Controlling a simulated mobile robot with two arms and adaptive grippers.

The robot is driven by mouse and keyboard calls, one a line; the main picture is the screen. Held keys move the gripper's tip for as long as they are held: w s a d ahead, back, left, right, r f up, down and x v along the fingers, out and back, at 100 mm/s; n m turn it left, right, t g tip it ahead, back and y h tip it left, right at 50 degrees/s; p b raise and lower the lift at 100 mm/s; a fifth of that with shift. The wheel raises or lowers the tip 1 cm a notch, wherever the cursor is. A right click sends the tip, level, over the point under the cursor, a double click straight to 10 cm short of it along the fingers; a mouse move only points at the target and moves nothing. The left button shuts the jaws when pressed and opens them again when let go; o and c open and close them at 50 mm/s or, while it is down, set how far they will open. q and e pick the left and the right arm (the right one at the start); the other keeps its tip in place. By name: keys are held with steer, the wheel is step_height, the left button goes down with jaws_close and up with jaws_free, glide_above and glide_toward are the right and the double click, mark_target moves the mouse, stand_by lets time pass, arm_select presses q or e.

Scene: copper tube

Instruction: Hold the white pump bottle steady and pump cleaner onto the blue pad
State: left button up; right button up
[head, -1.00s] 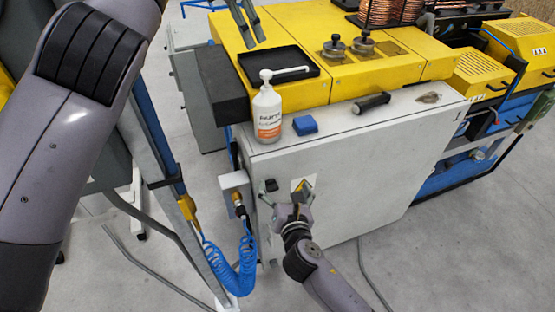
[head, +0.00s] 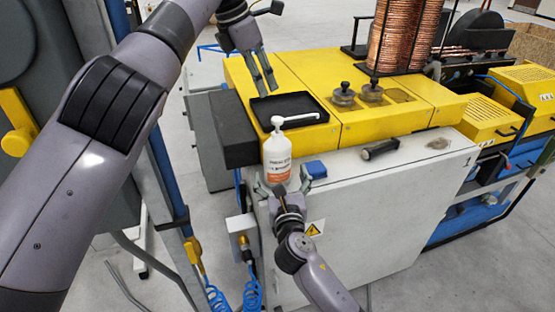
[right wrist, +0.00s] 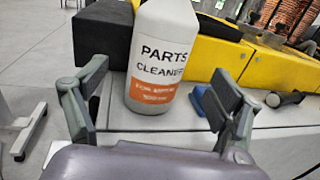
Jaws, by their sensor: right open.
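The white pump bottle (head: 277,152) stands upright on the white cabinet top, its nozzle pointing right. The right wrist view shows its body (right wrist: 150,70), with an orange label, between and beyond my fingers. The blue pad (head: 316,168) lies right of the bottle; in the right wrist view the pad (right wrist: 201,100) is partly behind a finger. My right gripper (head: 281,177) is open in front of the bottle, one finger to each side; contact cannot be told. My left gripper (head: 266,92) points down over the black tray, above and behind the bottle, its fingers apart and empty.
The black tray (head: 312,119) sits on the yellow machine (head: 365,122) behind the bottle. A black-handled tool (head: 380,150) lies right of the pad on the cabinet top (head: 415,165). Metal knobs (head: 343,95) and copper coils (head: 400,40) stand farther back.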

mark_target(277, 158)
steer(key=w, duration=0.5)
steer(key=w+a, duration=0.1)
steer(key=w, duration=0.1)
steer(key=shift+w, duration=0.15)
steer(key=shift+c, duration=0.6)
